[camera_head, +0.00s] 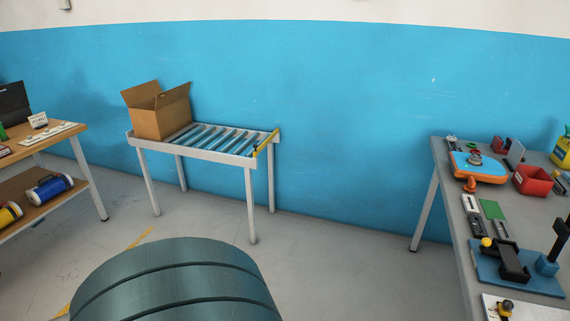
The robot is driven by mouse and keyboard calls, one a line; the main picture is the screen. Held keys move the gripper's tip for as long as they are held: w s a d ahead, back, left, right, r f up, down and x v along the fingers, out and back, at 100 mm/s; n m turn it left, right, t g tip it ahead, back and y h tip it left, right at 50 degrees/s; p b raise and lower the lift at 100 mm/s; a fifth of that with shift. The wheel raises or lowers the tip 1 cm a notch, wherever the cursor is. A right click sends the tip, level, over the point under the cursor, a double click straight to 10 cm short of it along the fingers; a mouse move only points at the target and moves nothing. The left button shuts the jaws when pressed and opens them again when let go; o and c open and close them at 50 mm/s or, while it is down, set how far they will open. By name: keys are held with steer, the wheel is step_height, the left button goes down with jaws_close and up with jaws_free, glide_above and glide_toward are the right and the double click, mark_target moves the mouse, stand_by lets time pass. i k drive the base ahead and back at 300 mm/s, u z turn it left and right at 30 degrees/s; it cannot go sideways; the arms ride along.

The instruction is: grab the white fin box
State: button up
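A small white piece with a dark slot, which looks like the white fin box (470,203), lies on the grey workbench (455,247) at the right. It lies near the bench's left edge, just left of a green pad (492,209). Two small grey and dark pieces, one of them this dark piece (474,226), lie just in front of it. It is too small to make out fine detail. My gripper is not in view.
The bench also bears a blue and orange board (477,168), a red bin (532,180) and a blue fixture (518,276). A roller table (205,155) with an open cardboard box (160,117) stands by the wall. Floor (340,255) between is clear.

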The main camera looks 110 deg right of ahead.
mark_target(471, 207)
steer(key=u, duration=1.3)
steer(key=k, duration=3)
steer(key=u, duration=2.8)
